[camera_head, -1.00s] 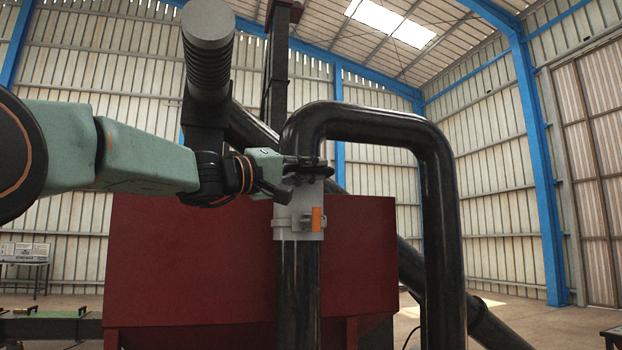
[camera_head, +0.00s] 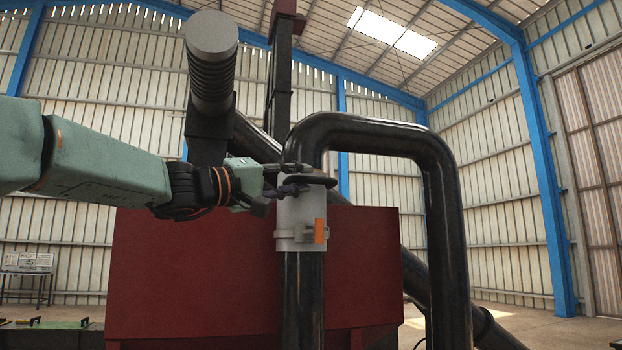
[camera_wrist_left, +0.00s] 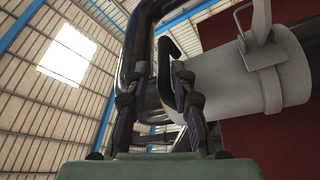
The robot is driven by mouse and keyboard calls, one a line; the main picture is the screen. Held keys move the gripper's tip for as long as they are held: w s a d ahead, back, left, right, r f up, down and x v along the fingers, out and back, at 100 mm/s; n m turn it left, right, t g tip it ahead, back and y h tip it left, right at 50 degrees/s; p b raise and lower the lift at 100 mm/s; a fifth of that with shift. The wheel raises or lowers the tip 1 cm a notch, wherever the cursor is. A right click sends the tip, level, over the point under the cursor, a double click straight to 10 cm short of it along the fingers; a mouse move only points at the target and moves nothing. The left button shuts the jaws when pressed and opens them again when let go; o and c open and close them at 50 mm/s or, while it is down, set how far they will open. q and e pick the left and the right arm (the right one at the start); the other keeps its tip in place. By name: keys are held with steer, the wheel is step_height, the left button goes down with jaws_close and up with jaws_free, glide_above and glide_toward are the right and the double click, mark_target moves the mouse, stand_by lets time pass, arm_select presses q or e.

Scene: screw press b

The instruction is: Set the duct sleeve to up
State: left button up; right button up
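The duct sleeve (camera_head: 301,222) is a pale grey collar around the upright black pipe (camera_head: 301,300), with an orange latch part (camera_head: 320,231) on its front right. The sleeve also shows in the left wrist view (camera_wrist_left: 225,85), lying sideways there. My right gripper is not in view.
A large dark red housing (camera_head: 190,270) stands behind the pipe. The bent black duct (camera_head: 445,230) comes down on the right, and a ribbed black duct (camera_head: 211,75) hangs over my left arm. The floor at the far right is open.

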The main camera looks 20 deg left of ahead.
arm_select(q)
steer(key=shift+v, duration=1.7)
steer(key=shift+d, duration=0.1)
